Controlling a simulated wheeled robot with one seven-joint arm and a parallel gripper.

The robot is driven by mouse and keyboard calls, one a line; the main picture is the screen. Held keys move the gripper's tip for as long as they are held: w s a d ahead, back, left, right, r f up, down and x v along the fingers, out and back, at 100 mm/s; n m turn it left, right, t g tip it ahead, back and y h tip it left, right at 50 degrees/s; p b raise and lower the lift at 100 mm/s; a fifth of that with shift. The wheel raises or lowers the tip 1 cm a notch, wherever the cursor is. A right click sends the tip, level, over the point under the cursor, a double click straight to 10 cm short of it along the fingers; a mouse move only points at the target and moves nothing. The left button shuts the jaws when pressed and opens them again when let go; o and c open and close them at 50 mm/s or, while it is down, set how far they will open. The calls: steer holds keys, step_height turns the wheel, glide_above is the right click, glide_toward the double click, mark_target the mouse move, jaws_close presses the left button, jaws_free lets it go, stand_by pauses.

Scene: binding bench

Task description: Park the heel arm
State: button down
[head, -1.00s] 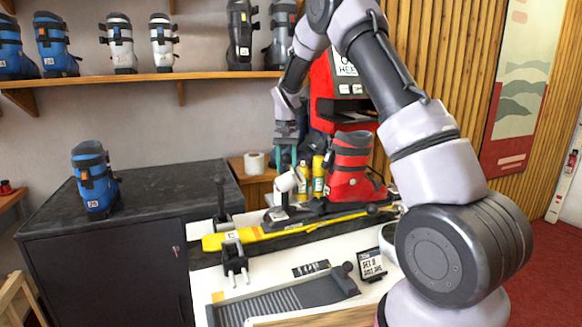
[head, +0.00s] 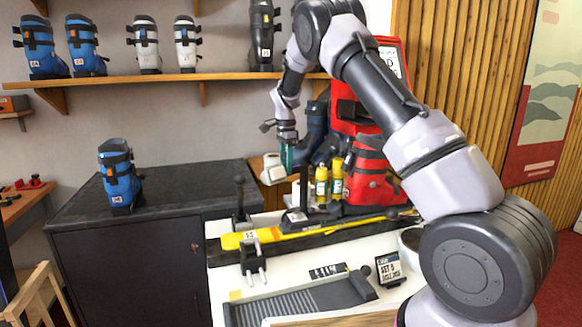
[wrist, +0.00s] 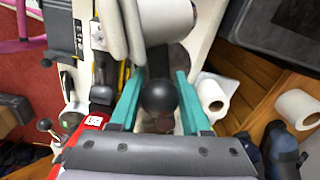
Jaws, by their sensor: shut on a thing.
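The heel arm has a white post (head: 302,190) rising from a dark base at the heel end of the yellow ski (head: 270,236). Beside my gripper in the head view is a pale cylindrical piece; I cannot tell whether it is the arm's head or a paper roll. My gripper (head: 287,158) is above the base, teal fingers pointing down. In the wrist view its fingers (wrist: 160,100) are shut on a black ball knob (wrist: 158,97). A pale cylinder (wrist: 165,18) lies just beyond the knob. The knob's shaft is hidden. A red boot (head: 370,172) stands to the right, partly covered by my arm.
Yellow bottles (head: 321,184) stand close to the right of the post. A black-knobbed lever (head: 240,200) is to the left. A paper roll (wrist: 213,97) is close to my fingers in the wrist view. The dark cabinet top (head: 185,187) is mostly clear around a blue boot (head: 120,175).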

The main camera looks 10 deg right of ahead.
steer(key=shift+w+a+r+m, duration=0.1)
steer(key=shift+w+a+m, duration=0.2)
steer(key=shift+w+m, duration=0.55)
steer(key=shift+w+a+m, duration=0.25)
steer(key=shift+w+m, duration=0.25)
steer(key=shift+m, duration=0.55)
steer(key=shift+c, duration=2.2)
jaws_free()
step_height(320, 180, up, 11)
